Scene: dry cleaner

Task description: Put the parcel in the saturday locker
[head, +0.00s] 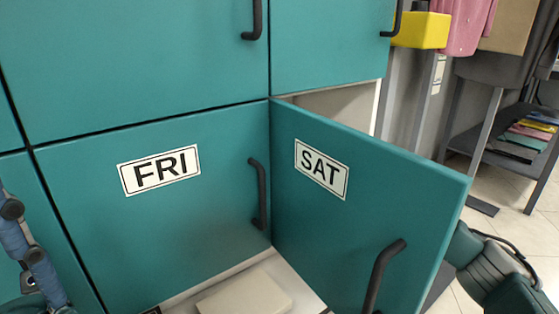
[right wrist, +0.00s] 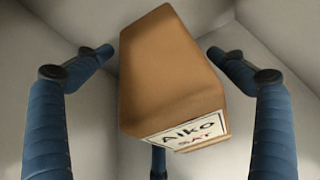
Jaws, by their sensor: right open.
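The parcel (right wrist: 165,75) is a brown box with a white label reading "Aiko SAT". In the right wrist view it sits between pale inner walls, tilted in the picture. My right gripper (right wrist: 158,62) is open, its blue fingers spread on both sides of the parcel with gaps visible. The Saturday locker's teal door (head: 375,205), marked SAT, stands swung open in the head view and hides my right gripper and the parcel. Part of my right arm shows behind it at lower right. My left gripper (head: 30,250) is partly visible at the left edge; its opening is unclear.
The FRI locker door (head: 150,215) is shut beside the open door. A pale flat block (head: 245,297) lies on a light surface below. A yellow box (head: 421,30) and a dark shelf with folded items (head: 525,135) stand at the right.

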